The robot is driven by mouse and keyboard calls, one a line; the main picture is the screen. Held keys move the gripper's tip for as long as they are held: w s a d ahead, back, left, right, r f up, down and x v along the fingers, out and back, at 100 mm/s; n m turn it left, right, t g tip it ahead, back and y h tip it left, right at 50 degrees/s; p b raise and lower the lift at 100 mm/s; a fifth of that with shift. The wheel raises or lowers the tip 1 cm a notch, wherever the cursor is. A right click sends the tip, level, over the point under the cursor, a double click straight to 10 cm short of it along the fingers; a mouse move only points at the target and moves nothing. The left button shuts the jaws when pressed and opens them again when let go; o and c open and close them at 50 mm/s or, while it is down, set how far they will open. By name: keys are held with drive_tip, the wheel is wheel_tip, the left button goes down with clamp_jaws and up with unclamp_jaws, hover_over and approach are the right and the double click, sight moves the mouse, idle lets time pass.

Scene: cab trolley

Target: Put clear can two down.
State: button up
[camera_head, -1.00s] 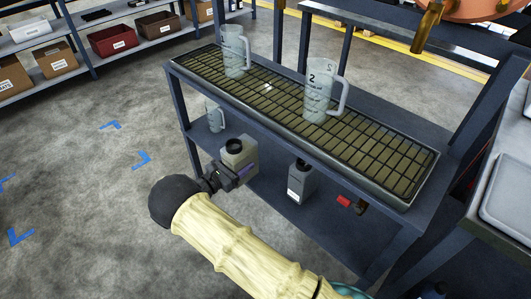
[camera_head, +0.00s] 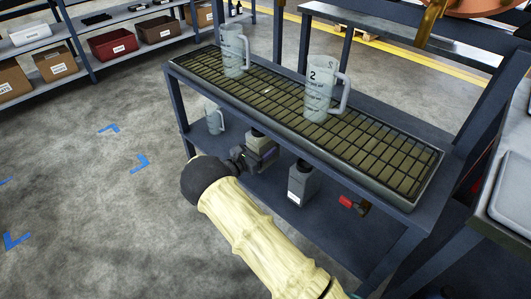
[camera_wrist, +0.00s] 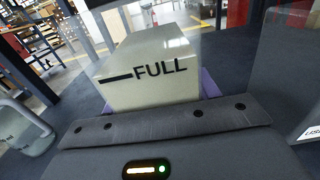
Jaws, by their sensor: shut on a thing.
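A clear handled jug marked "2" (camera_head: 318,92) stands upright on the black grate of the trolley's top, apart from my gripper.
Another clear jug (camera_head: 233,52) stands at the grate's far left. A smaller jug (camera_head: 213,117) stands on the lower shelf, left of the can. A dark grey bottle (camera_head: 300,182) and a red-ended object (camera_head: 346,202) are to the right. The trolley's top overhangs the lower shelf.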

drive_tip(key=shift+w+d+r, duration=0.1)
drive_tip(key=shift+w+d, duration=0.2)
drive_tip(key=shift+w+d+f+b, duration=0.15)
drive_tip(key=shift+f+b, duration=0.35)
drive_tip(key=shift+f, duration=0.35)
drive_tip(key=shift+w+d+f+b, duration=0.1)
drive_tip(key=shift+f+b, duration=0.4)
drive_tip(key=shift+f, duration=0.35)
drive_tip(key=shift+f, duration=0.15)
drive_tip(key=o, duration=1.4)
drive_tip(key=shift+f, duration=0.15)
drive_tip(key=shift+s+a+r, duration=0.2)
drive_tip(key=shift+a, duration=0.05)
drive_tip(key=p+v, duration=0.2)
drive_tip(key=v, duration=0.9)
drive_tip(key=shift+s+a+p, duration=0.1)
drive_tip(key=shift+s+p, duration=0.15)
drive_tip(key=shift+p, duration=0.1)
